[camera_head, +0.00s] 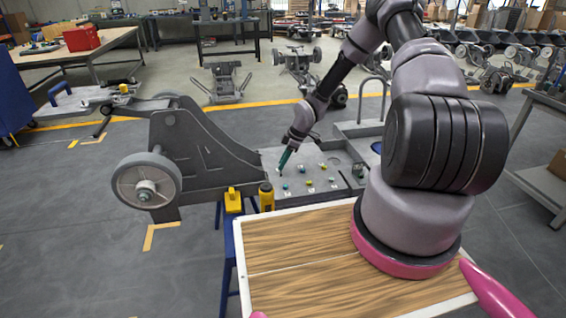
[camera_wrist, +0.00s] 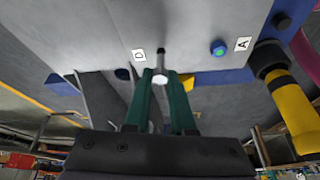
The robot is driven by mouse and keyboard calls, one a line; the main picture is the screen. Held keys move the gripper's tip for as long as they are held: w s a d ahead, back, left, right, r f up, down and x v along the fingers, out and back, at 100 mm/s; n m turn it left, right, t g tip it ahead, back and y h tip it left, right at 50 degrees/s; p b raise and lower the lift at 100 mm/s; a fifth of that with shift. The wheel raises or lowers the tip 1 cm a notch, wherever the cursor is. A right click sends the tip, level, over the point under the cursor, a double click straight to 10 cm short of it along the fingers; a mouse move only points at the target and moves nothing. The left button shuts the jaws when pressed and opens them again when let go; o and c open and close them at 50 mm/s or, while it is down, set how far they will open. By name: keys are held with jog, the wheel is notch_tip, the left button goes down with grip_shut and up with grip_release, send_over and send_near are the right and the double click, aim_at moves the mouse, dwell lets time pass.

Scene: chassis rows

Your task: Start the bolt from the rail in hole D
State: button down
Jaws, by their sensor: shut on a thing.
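My gripper (camera_wrist: 160,78) has two green fingers and is shut on a bolt (camera_wrist: 160,58). The pale end of the bolt shows between the fingertips, and its dark shank points at the grey plate. The label D (camera_wrist: 139,55) is just left of the shank. The shank covers the spot beside the label, so I cannot tell whether its tip is in hole D or only close to it. In the head view my gripper (camera_head: 285,160) is low over the left part of the grey plate (camera_head: 272,162); the bolt is too small to make out there.
A blue-green bolt head (camera_wrist: 218,48) sits in the plate by the label A (camera_wrist: 243,44). Several coloured fasteners (camera_head: 309,183) stand on the plate in the head view. A yellow and black tool (camera_head: 266,197) and a yellow block (camera_head: 233,200) stand at its near edge.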

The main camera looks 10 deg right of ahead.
jog(key=shift+f, duration=0.95)
dwell(0.5)
jog(key=shift+f, duration=0.6)
jog(key=m, duration=0.1)
jog(key=m+t, duration=0.1)
jog(key=m, duration=0.1)
jog(key=shift+s+a+h, duration=0.15)
jog(key=shift+a+h, duration=0.05)
jog(key=shift+h, duration=0.1)
jog(key=shift+d+m+t, duration=0.15)
jog(key=shift+m+t, duration=0.25)
jog(key=shift+m, duration=0.7)
jog(key=shift+s+a+m+t+h, duration=0.1)
jog(key=shift+a+m+t+h, duration=0.2)
jog(key=shift+m+h, duration=0.55)
jog(key=m, duration=0.3)
jog(key=shift+d+m+t, duration=0.15)
jog(key=shift+m+t, duration=0.1)
jog(key=shift+t, duration=0.05)
